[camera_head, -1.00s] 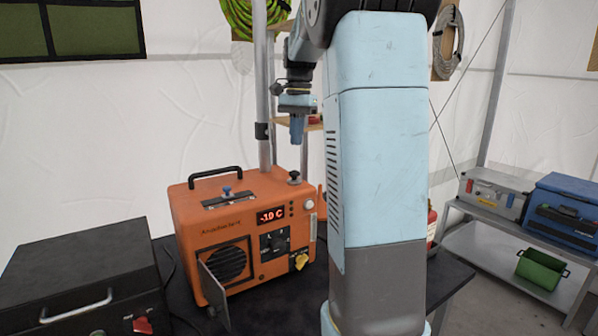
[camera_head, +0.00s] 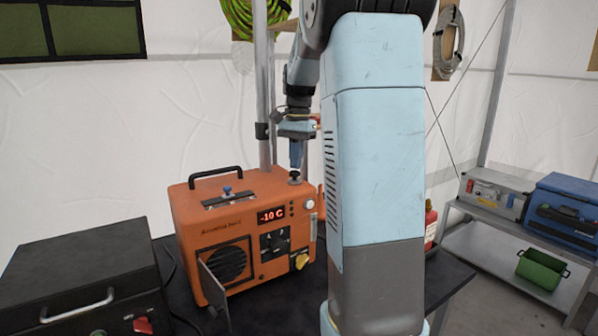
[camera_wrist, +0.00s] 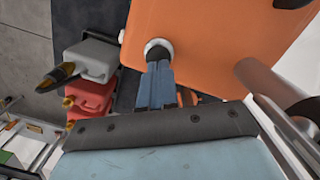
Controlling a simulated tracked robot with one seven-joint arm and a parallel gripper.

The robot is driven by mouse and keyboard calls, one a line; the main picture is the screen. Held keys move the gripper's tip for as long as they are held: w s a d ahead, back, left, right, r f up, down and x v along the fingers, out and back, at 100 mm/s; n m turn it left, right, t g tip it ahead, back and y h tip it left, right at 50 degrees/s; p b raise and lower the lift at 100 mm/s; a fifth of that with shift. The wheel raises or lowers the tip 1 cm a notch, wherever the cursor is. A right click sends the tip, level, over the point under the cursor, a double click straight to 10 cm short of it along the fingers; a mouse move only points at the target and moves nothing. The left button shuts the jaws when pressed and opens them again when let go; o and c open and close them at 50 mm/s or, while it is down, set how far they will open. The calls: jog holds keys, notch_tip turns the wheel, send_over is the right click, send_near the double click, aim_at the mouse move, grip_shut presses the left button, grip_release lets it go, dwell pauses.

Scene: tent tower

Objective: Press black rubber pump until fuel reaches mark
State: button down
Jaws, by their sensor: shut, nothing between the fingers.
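The orange heater unit (camera_head: 195,215) stands on a dark table, with a lit red display reading -10 C. The black rubber pump (camera_head: 295,182) is a small knob on the right part of its top. My gripper (camera_head: 296,167) is shut and empty, pointing down with its tips at the top of the pump; I cannot tell whether they press it. In the wrist view my blue gripper fingers (camera_wrist: 158,68) reach the pump (camera_wrist: 157,50), which sits in a pale ring and is partly hidden. I cannot make out a fuel level or mark.
A black case (camera_head: 80,275) with a silver handle is at the left. A metal pole (camera_head: 264,90) rises behind the unit. A red bottle (camera_head: 430,222) is partly behind my arm. In the wrist view, grey and red canisters (camera_wrist: 92,62) stand beside the orange unit.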

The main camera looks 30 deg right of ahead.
jog(key=shift+f, duration=0.85)
jog(key=shift+w+d+r, duration=0.35)
jog(key=shift+w+d, duration=0.15)
jog(key=shift+d, duration=0.2)
jog(key=shift+w+d+r, duration=0.2)
jog(key=shift+w+d, duration=0.2)
jog(key=shift+d, duration=0.2)
notch_tip(320, 180, up, 14)
jog(key=d, duration=0.1)
jog(key=shift+w+f, duration=0.2)
jog(key=shift+w, duration=0.15)
jog(key=shift+f, duration=0.1)
